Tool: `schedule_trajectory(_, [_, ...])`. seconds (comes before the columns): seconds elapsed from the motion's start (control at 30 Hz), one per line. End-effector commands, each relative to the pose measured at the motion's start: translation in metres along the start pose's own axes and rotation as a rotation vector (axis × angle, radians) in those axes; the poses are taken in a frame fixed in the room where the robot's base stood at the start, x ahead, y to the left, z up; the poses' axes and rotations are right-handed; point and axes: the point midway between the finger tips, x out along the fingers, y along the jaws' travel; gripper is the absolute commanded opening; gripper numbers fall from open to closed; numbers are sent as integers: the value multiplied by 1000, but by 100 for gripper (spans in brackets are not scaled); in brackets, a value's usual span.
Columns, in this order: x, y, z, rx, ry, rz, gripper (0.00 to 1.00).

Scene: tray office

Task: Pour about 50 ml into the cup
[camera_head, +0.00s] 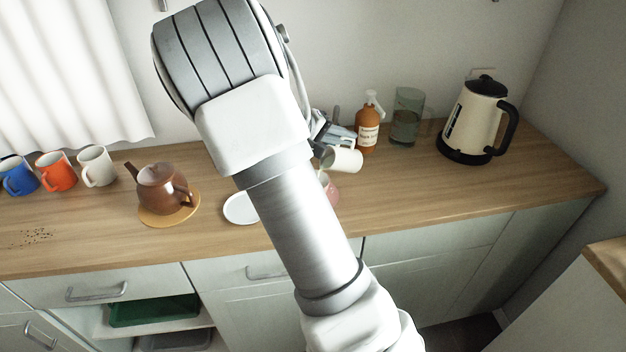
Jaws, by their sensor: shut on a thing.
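My gripper (338,137) is partly hidden behind my own arm. It is shut on a cream jug (346,161) and holds it above the worktop. The jug is tilted, with its mouth toward the left. A pink cup (331,190) stands just below the jug's mouth, mostly hidden behind my arm. I cannot tell how much liquid is in the cup or whether any is flowing.
A white plate (238,208) lies left of my arm. A brown teapot (160,188) stands on a round mat (150,219). Blue (18,178), orange (57,173) and white (97,167) mugs stand at left. A soap bottle (367,131), a glass (405,124) and a kettle (474,121) stand at right.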

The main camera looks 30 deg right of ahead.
Motion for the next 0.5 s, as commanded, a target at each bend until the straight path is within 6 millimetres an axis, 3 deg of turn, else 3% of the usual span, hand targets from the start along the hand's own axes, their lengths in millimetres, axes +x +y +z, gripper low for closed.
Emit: schedule_trajectory(0.5, [-4,1,-1,1,9,39,0])
